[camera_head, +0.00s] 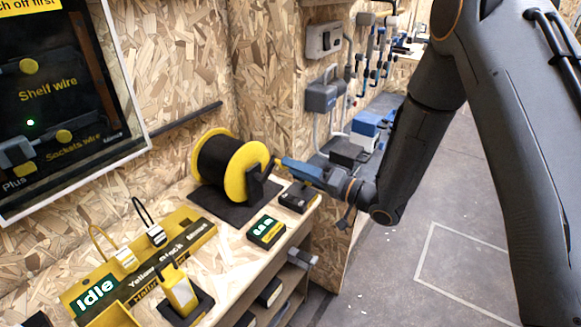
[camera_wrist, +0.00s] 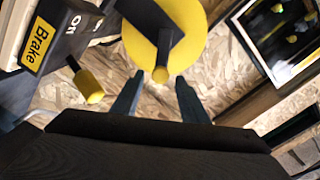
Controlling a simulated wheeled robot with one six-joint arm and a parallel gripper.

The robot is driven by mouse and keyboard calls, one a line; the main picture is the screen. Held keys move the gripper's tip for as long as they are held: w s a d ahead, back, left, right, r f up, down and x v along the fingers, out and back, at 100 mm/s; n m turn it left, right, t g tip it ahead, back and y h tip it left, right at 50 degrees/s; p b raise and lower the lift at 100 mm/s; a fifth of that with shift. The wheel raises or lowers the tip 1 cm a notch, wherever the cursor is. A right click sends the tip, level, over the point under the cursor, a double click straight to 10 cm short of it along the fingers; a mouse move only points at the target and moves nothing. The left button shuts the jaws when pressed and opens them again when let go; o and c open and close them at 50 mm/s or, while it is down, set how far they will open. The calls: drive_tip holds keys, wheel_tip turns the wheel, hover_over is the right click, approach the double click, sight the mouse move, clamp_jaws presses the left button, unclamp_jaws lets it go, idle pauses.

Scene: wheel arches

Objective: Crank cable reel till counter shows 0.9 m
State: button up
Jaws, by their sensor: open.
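The cable reel (camera_head: 236,168) stands on a black base on the bench, with yellow flanges and black cable. Its black crank arm (camera_head: 259,188) is on the near flange. In the wrist view, the yellow crank knob (camera_wrist: 160,74) lies between the tips of my gripper (camera_wrist: 159,78), whose two fingers are apart. In the head view, my gripper (camera_head: 283,163) is right beside the crank side of the reel. A brake box (camera_wrist: 48,36) reads "Brake" and "On", with a yellow lever (camera_wrist: 88,85).
A black box (camera_head: 298,196) sits below my gripper at the bench edge. A panel reading "Idle" (camera_head: 97,292) and a yellow-black handled device (camera_head: 180,292) are at the near left. A framed screen (camera_head: 70,95) hangs on the wall. Grey floor is clear at right.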

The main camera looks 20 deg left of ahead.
drive_tip(key=shift+s+d+r, duration=0.1)
drive_tip(key=shift+r, duration=0.05)
drive_tip(key=c, duration=0.7)
drive_tip(key=s+d+r+n+p, duration=0.2)
drive_tip(key=n, duration=0.2)
drive_tip(key=s+d+r+n+p, duration=0.1)
drive_tip(key=d+r+n+p, duration=0.1)
drive_tip(key=n, duration=0.3)
drive_tip(key=s+d+r+n+h+p, duration=0.1)
drive_tip(key=s+d+r+n+p, duration=0.1)
drive_tip(key=d+n+p, duration=0.1)
drive_tip(key=shift+s+r+n, duration=0.25)
drive_tip(key=shift+s+n, duration=0.05)
drive_tip(key=shift+n, duration=0.5)
clamp_jaws()
drive_tip(key=w+a+f+n+p, duration=0.2)
drive_tip(key=w+a+f+p, duration=0.2)
drive_tip(key=a, duration=0.4)
drive_tip(key=shift+w+a+h+p, duration=0.2)
drive_tip(key=shift+w+h+p, duration=0.1)
drive_tip(key=shift+p, duration=0.4)
